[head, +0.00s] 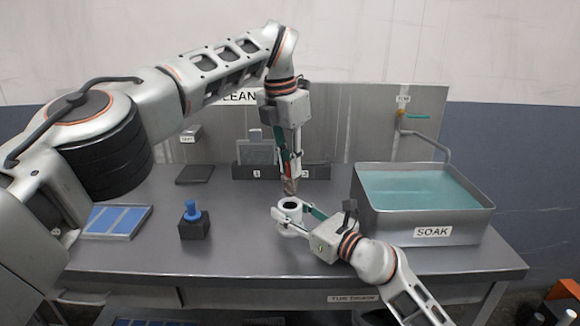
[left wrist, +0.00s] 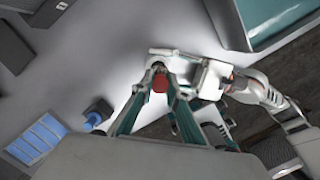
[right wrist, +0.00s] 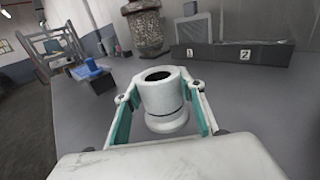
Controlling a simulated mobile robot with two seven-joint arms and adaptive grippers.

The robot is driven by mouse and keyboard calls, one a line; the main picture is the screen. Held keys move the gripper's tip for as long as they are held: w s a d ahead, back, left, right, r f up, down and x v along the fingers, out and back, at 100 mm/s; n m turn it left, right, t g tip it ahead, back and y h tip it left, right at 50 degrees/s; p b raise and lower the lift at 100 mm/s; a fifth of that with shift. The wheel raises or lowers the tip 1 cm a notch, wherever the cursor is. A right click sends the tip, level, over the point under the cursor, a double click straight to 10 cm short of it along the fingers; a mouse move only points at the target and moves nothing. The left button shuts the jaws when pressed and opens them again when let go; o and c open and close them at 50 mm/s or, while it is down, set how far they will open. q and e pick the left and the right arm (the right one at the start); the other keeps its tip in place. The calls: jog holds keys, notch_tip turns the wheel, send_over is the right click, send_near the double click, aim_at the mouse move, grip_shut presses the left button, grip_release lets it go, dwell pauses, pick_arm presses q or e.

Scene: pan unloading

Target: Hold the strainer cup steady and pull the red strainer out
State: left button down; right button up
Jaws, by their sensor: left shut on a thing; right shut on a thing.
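The strainer cup (head: 291,205) is white and stands upright on the steel table. My right gripper (head: 292,218) is shut on its sides; the right wrist view shows the cup (right wrist: 167,95) between the two fingers, its dark opening uncovered. My left gripper (head: 288,172) points down above the cup and is shut on the red strainer. The strainer's red top (left wrist: 160,82) shows between the fingertips in the left wrist view. Its grey-brown mesh body (head: 290,187) hangs below the fingers. In the right wrist view this body (right wrist: 147,28) is clear of the cup, above and behind it.
A SOAK basin (head: 432,232) of teal liquid stands on the right. A rack (head: 262,171) marked 1 and 2 is at the back. A black block with a blue knob (head: 193,222) and a blue-panelled tray (head: 116,222) are on the left. Bare table lies between.

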jog(key=o, duration=1.3)
jog(key=shift+d, duration=0.1)
